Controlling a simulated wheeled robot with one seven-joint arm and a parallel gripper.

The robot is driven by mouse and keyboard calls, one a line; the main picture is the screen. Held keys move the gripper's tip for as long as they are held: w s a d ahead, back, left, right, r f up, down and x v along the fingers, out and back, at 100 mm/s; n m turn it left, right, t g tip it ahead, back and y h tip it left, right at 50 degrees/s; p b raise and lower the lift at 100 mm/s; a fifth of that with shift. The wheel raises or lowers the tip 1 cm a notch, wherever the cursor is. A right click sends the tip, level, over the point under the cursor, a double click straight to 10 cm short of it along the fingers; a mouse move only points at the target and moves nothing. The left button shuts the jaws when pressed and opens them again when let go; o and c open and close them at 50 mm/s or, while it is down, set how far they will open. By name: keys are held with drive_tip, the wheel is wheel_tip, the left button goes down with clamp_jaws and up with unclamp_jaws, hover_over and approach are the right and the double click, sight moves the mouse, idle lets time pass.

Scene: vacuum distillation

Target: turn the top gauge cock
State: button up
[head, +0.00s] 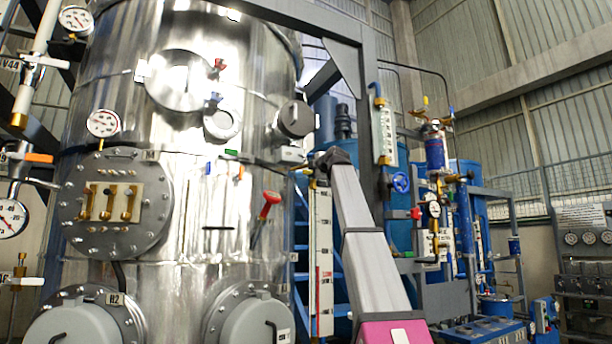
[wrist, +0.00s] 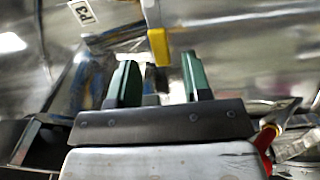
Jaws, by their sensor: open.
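A yellow lever (wrist: 158,47), which looks like the handle of the top gauge cock, hangs down in the wrist view. It shows between and just beyond the fingertips of my gripper (wrist: 158,76). The green fingers are apart, with no visible grip on the lever. In the head view a tall white gauge (head: 321,262) with a red column stands beside the steel tank, left of my arm. The cock at its top is too small and crowded to make out there. My fingers cannot be told clearly in the head view.
The steel tank (head: 190,240) fills the left, with a red-handled valve (head: 270,198) close to the gauge. A grey steel frame (head: 367,130) rises behind my arm. A red handle (wrist: 265,138) lies right of my gripper in the wrist view.

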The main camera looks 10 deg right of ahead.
sight(309, 172)
drive_tip(key=x, duration=0.6)
drive_tip(key=shift+w, duration=0.25)
clamp_jaws()
